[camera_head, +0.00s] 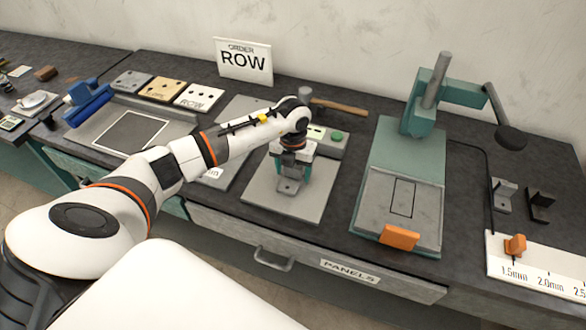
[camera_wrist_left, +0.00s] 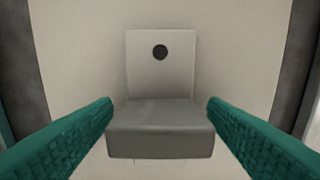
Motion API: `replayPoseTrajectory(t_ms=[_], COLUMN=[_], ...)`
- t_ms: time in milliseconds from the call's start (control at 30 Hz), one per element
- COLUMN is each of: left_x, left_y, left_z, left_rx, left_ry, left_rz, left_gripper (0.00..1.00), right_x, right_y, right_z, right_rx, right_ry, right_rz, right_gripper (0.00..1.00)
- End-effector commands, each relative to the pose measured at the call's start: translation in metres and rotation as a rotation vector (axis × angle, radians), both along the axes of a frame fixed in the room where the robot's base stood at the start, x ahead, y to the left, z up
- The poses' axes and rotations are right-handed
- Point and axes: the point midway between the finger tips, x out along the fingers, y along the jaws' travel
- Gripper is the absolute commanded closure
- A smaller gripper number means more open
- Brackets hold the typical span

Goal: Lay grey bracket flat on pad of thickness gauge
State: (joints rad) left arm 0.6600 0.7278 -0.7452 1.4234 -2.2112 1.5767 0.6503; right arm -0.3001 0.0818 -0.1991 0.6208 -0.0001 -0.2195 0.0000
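A grey L-shaped bracket (camera_head: 289,186) with one dark hole rests on a light grey plate (camera_head: 258,196) at the middle of the bench. In the left wrist view the bracket (camera_wrist_left: 160,128) sits between my fingers, its holed face toward the far side. My left gripper (camera_head: 292,160) points down over the bracket. Its teal fingers (camera_wrist_left: 160,125) are open, one on each side, with a gap to the bracket. A box with a green button (camera_head: 337,136) stands behind the plate. I cannot tell for sure whether this plate is the gauge's pad. My right gripper is not in view.
A teal press-like stand (camera_head: 400,150) with an orange block (camera_head: 399,237) is to the right. Another grey bracket (camera_head: 503,195) and a black one (camera_head: 541,205) lie further right, behind a white millimetre scale (camera_head: 540,276). A hammer (camera_head: 340,106) lies behind.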

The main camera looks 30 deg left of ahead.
Motion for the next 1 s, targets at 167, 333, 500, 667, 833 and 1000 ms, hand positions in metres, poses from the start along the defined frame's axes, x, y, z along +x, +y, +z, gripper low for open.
replayPoseTrajectory(t_ms=[167, 333, 500, 667, 833, 1000], left_x=[0.000, 0.000, 0.001, 0.001, 0.001, 0.000], left_y=[0.000, 0.000, 0.001, 0.001, 0.000, 0.000], left_z=[0.000, 0.006, 0.033, 0.069, 0.100, 0.118], left_rx=[0.000, 0.000, 0.002, 0.001, 0.000, 0.000], left_ry=[0.000, -0.002, -0.007, -0.007, -0.005, -0.001], left_rz=[0.000, 0.000, -0.001, -0.001, -0.001, 0.001], left_gripper=[0.33, 0.33, 0.33, 0.33, 0.33, 0.33], right_x=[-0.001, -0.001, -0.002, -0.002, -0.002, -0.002], right_y=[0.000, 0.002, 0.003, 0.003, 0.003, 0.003], right_z=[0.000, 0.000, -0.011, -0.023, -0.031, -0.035], right_rx=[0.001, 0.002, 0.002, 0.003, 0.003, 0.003], right_ry=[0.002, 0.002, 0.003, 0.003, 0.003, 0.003], right_rz=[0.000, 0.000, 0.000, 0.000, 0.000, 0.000], right_gripper=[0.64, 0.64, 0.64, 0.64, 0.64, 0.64])
